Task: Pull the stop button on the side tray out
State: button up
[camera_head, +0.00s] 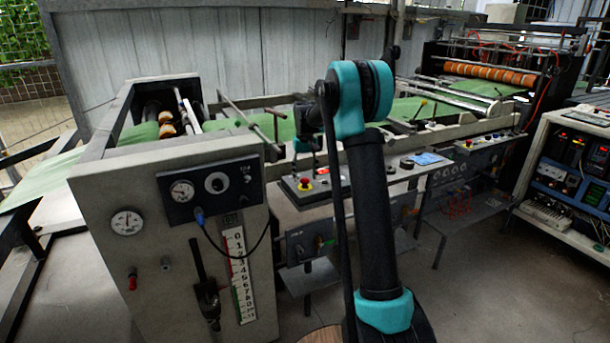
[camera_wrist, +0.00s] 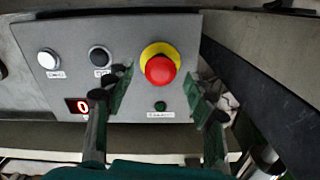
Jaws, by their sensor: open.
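The stop button, a red mushroom head on a yellow collar, sits on a grey panel (camera_wrist: 220,24) in the wrist view (camera_wrist: 160,70). In the head view the button (camera_head: 305,184) is small, on the side tray (camera_head: 335,192) beside the machine. My gripper (camera_wrist: 158,84) is open and empty. In the wrist view its green-padded fingertips are to the left and right of the button, apart from it. In the head view my gripper hangs above the panel, partly blurred against the machine. Whether the button is pressed in or out cannot be told.
A blue item (camera_head: 427,158) lies farther right. A gauge cabinet (camera_head: 170,250) stands at left.

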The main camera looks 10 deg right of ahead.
aim_at(305, 179)
jog(key=shift+r, duration=0.1)
notch_tip(305, 179, up, 12)
dwell(0.5)
jog(key=s+d+f+t, duration=0.1)
jog(key=s+f, duration=0.5)
jog(key=s, duration=0.8)
jog(key=s+d+f+t, duration=0.1)
jog(key=s+f, duration=0.6)
jog(key=s, duration=0.7)
jog(key=s+d+f+m+t, duration=0.1)
jog(key=s+f, duration=0.6)
jog(key=s, duration=0.7)
jog(key=shift+s+d+t, duration=0.15)
jog(key=shift+d+t, duration=0.45)
jog(key=shift+r, duration=0.1)
